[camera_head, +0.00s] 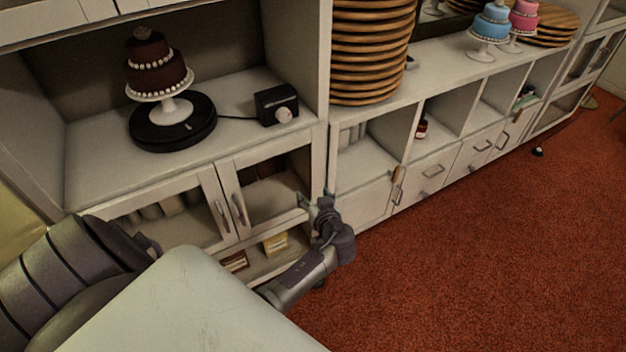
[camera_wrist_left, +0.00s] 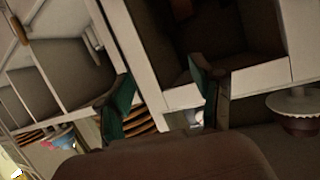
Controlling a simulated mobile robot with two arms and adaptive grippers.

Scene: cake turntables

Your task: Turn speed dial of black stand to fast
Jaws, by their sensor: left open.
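The black stand (camera_head: 150,138) is a round turntable on the left of the cabinet top, with a dark brown tiered cake (camera_head: 158,68) on a white pedestal. A cable runs to a black control box (camera_head: 273,99) with a pale round speed dial (camera_head: 284,115) on its front. My left gripper (camera_head: 316,198) is open and empty, below and to the right of the dial and apart from it. Its two green-padded fingers (camera_wrist_left: 162,98) show spread in the left wrist view, which is upside down. A small pale shape between them may be the dial; I cannot tell. My right gripper is not in view.
Stacked wooden boards (camera_head: 370,55) stand right of the box, beyond an upright cabinet panel (camera_head: 324,60). Glass doors (camera_head: 265,185) with handles are below the cabinet top. Blue (camera_head: 490,24) and pink (camera_head: 523,15) cakes stand farther right. Red carpet (camera_head: 480,260) is clear.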

